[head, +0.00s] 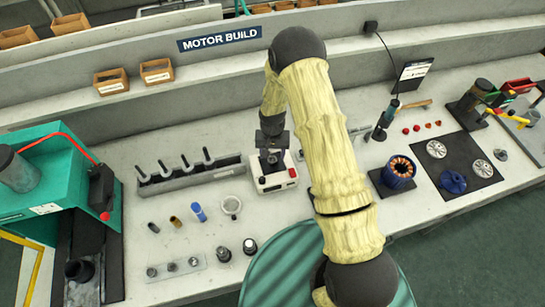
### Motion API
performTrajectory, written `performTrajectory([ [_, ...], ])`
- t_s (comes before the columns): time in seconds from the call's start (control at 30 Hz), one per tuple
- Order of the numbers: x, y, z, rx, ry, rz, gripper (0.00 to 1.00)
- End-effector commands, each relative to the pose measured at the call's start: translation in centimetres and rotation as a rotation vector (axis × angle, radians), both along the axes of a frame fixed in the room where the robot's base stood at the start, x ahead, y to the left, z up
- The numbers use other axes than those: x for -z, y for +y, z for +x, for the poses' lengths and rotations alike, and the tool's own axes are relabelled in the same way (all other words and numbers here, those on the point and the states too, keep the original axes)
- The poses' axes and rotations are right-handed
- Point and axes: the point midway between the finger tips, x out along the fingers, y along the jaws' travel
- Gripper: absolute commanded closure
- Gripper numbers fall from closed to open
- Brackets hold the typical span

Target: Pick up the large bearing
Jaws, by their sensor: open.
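My gripper (272,149) points down over a small white machine (277,183) with a red button, near the middle of the bench. The jaws are open, but their tips are small and partly hidden against the machine. A dark post or part on the machine is just below the gripper; I cannot tell if they touch. Several small round metal parts stand front left: some on a light plate (176,267), a dark one (223,254) and another (249,246) on the bench. A pale ring (231,205) lies left of the machine. I cannot tell which is the large bearing.
A grey rack (190,176) with upright pegs stands left of the machine. A blue cylinder (199,212) and a brown one (176,222) stand before it. A copper-wound stator (399,171) is at right. A teal press (62,175) stands far left. My arm hides the bench centre.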

Motion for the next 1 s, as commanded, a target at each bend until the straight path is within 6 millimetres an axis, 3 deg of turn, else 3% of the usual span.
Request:
performTrajectory([
  [0.23, 2.0, 0.0, 0.0, 0.0, 0.0, 0.0, 0.44],
  [0.77, 2.1, 0.0, 0.0, 0.0, -0.001, 0.0, 0.44],
  [0.97, 2.1, 0.0, 0.0, 0.001, -0.001, 0.0, 0.82],
  [1.0, 2.1, 0.0, 0.0, 0.001, -0.001, 0.0, 0.83],
])
